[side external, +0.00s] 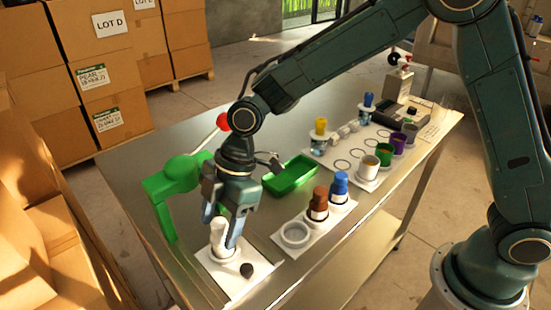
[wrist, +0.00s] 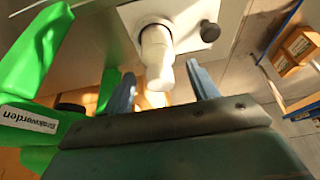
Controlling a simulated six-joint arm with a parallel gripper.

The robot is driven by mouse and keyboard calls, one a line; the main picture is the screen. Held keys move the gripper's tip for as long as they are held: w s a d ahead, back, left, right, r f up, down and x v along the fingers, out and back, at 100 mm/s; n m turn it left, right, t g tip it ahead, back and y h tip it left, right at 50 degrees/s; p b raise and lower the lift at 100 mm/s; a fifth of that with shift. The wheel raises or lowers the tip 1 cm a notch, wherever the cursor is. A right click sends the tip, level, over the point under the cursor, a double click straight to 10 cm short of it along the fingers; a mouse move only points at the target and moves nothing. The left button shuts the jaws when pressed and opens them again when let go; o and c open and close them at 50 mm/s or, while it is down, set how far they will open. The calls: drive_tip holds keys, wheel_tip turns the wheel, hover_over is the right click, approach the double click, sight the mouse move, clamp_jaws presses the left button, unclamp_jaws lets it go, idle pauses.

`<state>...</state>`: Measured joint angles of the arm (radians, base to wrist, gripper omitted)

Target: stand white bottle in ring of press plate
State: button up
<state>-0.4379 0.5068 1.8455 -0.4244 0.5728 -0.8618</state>
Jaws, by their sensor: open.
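The white bottle (side external: 218,238) stands upright at the white press plate (side external: 228,283), with its base in the ring as far as I can see. In the wrist view the white bottle (wrist: 157,50) rises from the round ring on the press plate (wrist: 190,12). My gripper (side external: 222,226) is open, with its fingers down around the upper part of the bottle. In the wrist view my gripper (wrist: 164,83) has one finger on each side, with gaps between fingers and bottle. The green press (side external: 175,185) stands just behind and left.
A dark knob (side external: 247,270) sits on the plate near the ring. A green tray (side external: 290,177) lies behind. A white holder (side external: 297,236) with an empty ring, a brown bottle (side external: 318,202) and a blue bottle (side external: 339,186) stands to the right. Cups and more bottles are farther back.

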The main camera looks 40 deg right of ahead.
drive_tip(key=v, duration=0.9)
drive_tip(key=shift+r, duration=0.3)
drive_tip(key=shift+d, duration=0.1)
drive_tip(key=s+d+r+m+t+h, duration=0.1)
drive_tip(key=s+d+r+m+t, duration=0.1)
drive_tip(key=s+d+r+m, duration=0.4)
drive_tip(key=s+d+r+m+t+h, duration=0.1)
drive_tip(key=s+d+r+m+t, duration=0.15)
drive_tip(key=d, duration=0.65)
drive_tip(key=s+d+f+m+t+h, duration=0.1)
drive_tip(key=s+d+m+h, duration=0.1)
drive_tip(key=s+d+m, duration=0.7)
drive_tip(key=s+d, duration=0.1)
drive_tip(key=s, duration=0.2)
drive_tip(key=shift+s+f, duration=0.25)
drive_tip(key=shift+s, duration=0.1)
drive_tip(key=shift+m, duration=0.25)
